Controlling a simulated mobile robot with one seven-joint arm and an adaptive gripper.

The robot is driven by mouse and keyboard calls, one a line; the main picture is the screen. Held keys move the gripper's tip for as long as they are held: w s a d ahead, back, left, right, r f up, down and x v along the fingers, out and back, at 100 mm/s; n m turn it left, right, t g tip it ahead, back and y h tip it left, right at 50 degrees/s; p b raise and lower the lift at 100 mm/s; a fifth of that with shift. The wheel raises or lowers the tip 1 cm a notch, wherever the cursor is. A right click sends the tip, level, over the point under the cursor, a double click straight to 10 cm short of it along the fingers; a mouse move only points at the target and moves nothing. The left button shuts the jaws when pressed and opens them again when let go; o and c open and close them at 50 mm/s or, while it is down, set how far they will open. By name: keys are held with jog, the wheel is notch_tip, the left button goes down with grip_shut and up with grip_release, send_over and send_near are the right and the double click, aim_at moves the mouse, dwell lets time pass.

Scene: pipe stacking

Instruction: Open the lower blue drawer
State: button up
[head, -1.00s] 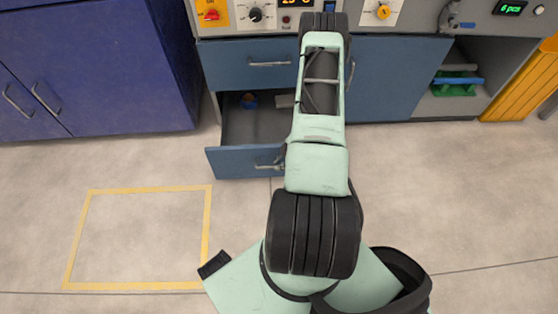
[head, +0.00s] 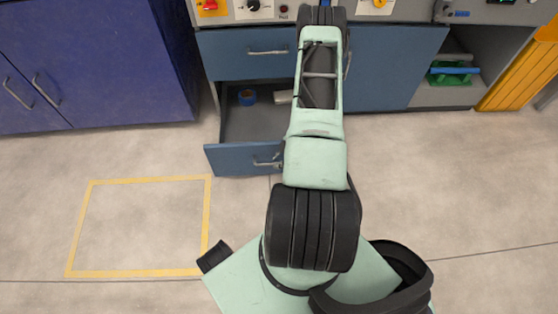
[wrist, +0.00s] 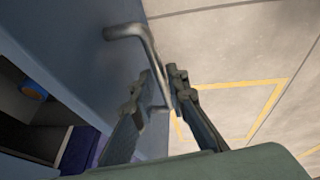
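The lower blue drawer (head: 230,160) is pulled well out of the grey cabinet, and its inside shows in the head view. A blue roll (head: 247,97) and a pale item (head: 283,97) lie inside near the back. The drawer's metal handle (head: 264,163) is partly hidden by my arm. In the wrist view, my gripper (wrist: 163,75) has its fingers on either side of the handle bar (wrist: 146,45), closed on it. The drawer front (wrist: 85,45) and the blue roll (wrist: 33,90) also show there. My gripper is hidden in the head view.
The upper blue drawer (head: 245,54) is shut above. A dark blue cabinet (head: 95,65) stands at the left. An open shelf with a green and blue item (head: 452,73) is at the right. The floor around the yellow-taped rectangle (head: 138,273) is clear.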

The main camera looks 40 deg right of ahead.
jog(key=shift+o, duration=1.2)
jog(key=shift+d+r, duration=0.1)
jog(key=shift+s+d+r, duration=0.1)
jog(key=shift+r, duration=0.25)
jog(key=v, duration=1.1)
